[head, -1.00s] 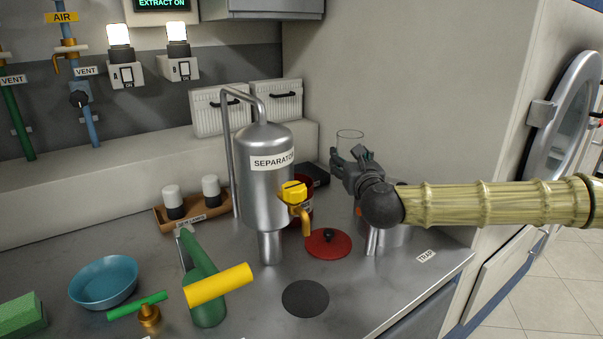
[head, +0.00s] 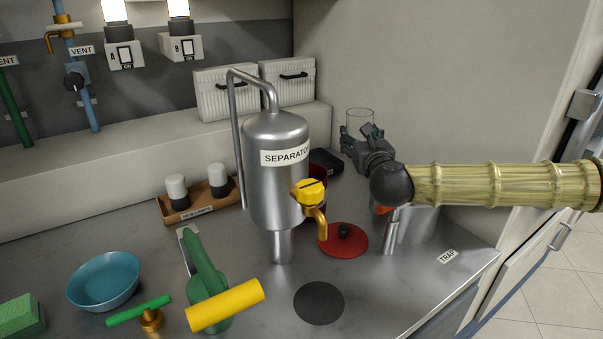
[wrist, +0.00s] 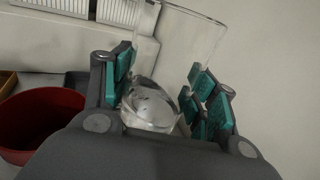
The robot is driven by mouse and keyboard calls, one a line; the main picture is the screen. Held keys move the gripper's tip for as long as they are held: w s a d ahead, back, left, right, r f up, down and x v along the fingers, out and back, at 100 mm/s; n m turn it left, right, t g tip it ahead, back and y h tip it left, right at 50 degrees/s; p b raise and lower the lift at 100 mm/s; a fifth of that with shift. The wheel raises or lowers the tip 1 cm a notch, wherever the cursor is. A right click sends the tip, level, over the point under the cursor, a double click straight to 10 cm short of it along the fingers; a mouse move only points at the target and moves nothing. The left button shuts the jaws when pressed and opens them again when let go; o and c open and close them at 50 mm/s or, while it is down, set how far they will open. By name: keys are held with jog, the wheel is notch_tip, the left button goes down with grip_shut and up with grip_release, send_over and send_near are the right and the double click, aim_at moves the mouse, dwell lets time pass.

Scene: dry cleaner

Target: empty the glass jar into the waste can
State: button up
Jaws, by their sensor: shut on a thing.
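The glass jar (head: 361,118) is clear and stands upright, held above the counter near the back wall. My gripper (head: 362,140) is shut on it, with teal finger pads on both sides in the wrist view (wrist: 165,100). Something clear and pale shows in the bottom of the jar (wrist: 152,105); I cannot tell what it is. A red open can (wrist: 38,125), which looks like the waste can, stands below and left of the jar in the wrist view. In the head view the separator mostly hides this can (head: 318,166). The jar is upright and apart from it.
The steel separator (head: 277,185) with its yellow valve (head: 312,193) stands left of my gripper. A red lid (head: 343,240) lies on the counter. A steel pot (head: 415,225) is under my arm. A dark tray (head: 328,160) is behind the can.

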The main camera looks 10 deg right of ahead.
jog(key=shift+w+a+f+n+p, duration=0.15)
jog(key=shift+a+n+p, duration=0.25)
jog(key=shift+n+p, duration=0.55)
jog(key=shift+a+f+n+p, duration=0.15)
jog(key=shift+a+n+p, duration=0.4)
jog(key=shift+p, duration=0.65)
jog(key=shift+w+a+f+n+g+h+p, duration=0.15)
jog(key=shift+a+f+n+p, duration=0.2)
jog(key=shift+n+p, duration=1.75)
jog(key=shift+s+a+f+n+g+h+p, duration=0.15)
jog(key=shift+a+f+n+p, duration=0.25)
jog(key=shift+n+p, duration=1.7)
jog(key=shift+w+a+f+n+g+h+p, duration=0.1)
jog(key=shift+w+a+f+n+g+p, duration=0.2)
jog(key=shift+n+p, duration=1.8)
jog(key=shift+s+a+f+m+p, duration=0.1)
jog(key=shift+a+m+p, duration=0.2)
jog(key=shift+m+p, duration=0.6)
jog(key=shift+a+f+n+p, duration=0.15)
jog(key=shift+a+n+p, duration=0.2)
jog(key=shift+n, duration=0.25)
jog(key=shift+f+n, duration=0.2)
jog(key=shift+n, duration=0.5)
jog(key=shift+a+r+n+h+p, duration=0.2)
jog(key=shift+r+n+h+p, duration=0.1)
jog(key=shift+r+n+p, duration=0.3)
